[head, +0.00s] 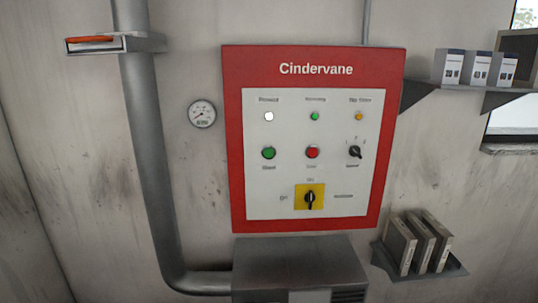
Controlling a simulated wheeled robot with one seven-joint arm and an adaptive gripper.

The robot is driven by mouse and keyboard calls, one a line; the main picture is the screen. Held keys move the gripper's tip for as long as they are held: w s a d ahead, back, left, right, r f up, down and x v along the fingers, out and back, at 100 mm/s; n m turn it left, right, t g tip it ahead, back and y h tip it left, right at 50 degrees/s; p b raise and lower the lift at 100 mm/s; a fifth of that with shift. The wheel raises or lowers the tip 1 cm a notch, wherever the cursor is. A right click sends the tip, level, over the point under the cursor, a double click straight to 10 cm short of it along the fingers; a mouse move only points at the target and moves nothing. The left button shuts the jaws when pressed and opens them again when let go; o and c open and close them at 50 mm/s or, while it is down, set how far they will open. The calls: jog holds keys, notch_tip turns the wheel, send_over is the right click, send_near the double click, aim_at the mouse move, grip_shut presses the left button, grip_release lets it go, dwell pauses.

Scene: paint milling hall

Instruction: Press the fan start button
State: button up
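A red control panel (393,120) with a white face hangs on the wall in the head view, titled "Cindervane". On its middle row sit a green button (268,153), a red button (312,152) and a black selector knob (354,152). The small labels under them are too blurred to read surely; the green one's may read "Start". Above are a white lamp (269,116), a small green lamp (315,116) and an amber lamp (359,117). A black rotary switch (310,197) on a yellow plate sits below. My gripper is not in view.
A grey pipe (150,150) runs down left of the panel, with a pressure gauge (202,113) between. A metal box (298,266) juts out below. Shelves with small boxes (478,68) and binders (418,242) stick out at right.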

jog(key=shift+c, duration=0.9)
